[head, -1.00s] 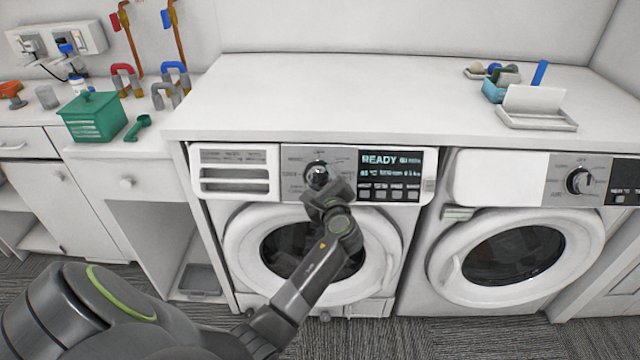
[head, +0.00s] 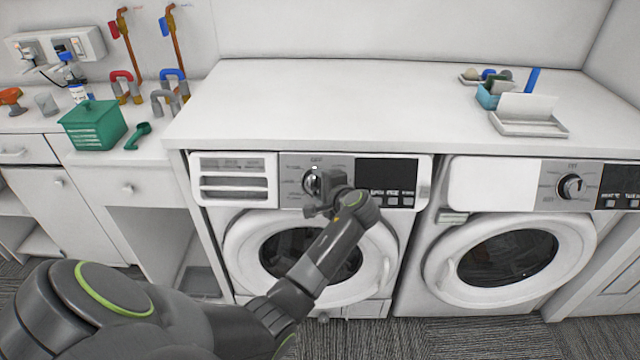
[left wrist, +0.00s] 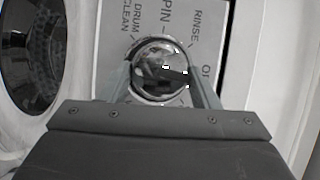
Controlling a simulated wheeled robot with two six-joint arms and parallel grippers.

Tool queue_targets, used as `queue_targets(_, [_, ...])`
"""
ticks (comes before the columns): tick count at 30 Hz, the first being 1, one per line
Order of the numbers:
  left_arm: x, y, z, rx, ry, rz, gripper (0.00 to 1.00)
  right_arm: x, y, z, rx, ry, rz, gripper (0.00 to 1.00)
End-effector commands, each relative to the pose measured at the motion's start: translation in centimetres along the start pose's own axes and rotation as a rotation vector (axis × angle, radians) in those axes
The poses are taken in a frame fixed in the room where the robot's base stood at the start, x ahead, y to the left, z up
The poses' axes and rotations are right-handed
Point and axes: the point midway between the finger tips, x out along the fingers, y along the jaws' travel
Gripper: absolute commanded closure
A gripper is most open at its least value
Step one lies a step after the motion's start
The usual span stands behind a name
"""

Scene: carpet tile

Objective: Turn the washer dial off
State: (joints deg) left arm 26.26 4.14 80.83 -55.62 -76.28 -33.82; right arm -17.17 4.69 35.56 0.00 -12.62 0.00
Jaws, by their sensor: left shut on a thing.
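The left machine (head: 390,295) has a round silver dial (head: 310,179) on its grey panel, partly hidden by my left gripper. A small light mark shows at the dial's top, below the panel's top label. My left gripper (head: 320,186) is at the dial, shut on it. In the left wrist view the dial (left wrist: 160,62) sits between the two fingers, with printed words such as SPIN and RINSE around it. The machine's display (head: 387,172) is dark. My right gripper is not in view.
A second front-loading machine (head: 510,262) with its own dial (head: 569,187) stands at the right. The white countertop (head: 340,105) above is mostly clear, with a tray (head: 527,122) at its right. A green box (head: 92,127) stands on the left counter.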

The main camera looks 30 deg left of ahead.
Motion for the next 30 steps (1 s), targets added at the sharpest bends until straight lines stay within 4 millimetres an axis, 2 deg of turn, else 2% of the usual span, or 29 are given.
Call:
queue_targets(9, [0.0,-0.13,-0.02,-0.087,-0.004,0.045,0.67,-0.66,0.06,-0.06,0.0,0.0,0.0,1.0])
queue_targets(23, [0.03,-0.06,-0.03,-0.099,-0.004,0.051,0.67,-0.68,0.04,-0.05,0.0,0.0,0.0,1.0])
queue_targets(24, [0.03,-0.06,-0.03,-0.099,-0.004,0.051,0.43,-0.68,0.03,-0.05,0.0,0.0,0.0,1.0])
queue_targets(29, [0.03,-0.06,-0.02,-0.098,-0.004,0.05,0.23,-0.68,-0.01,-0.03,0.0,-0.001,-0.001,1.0])
queue_targets(30, [0.03,-0.07,-0.02,-0.098,-0.004,0.05,0.23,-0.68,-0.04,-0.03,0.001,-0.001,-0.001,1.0])
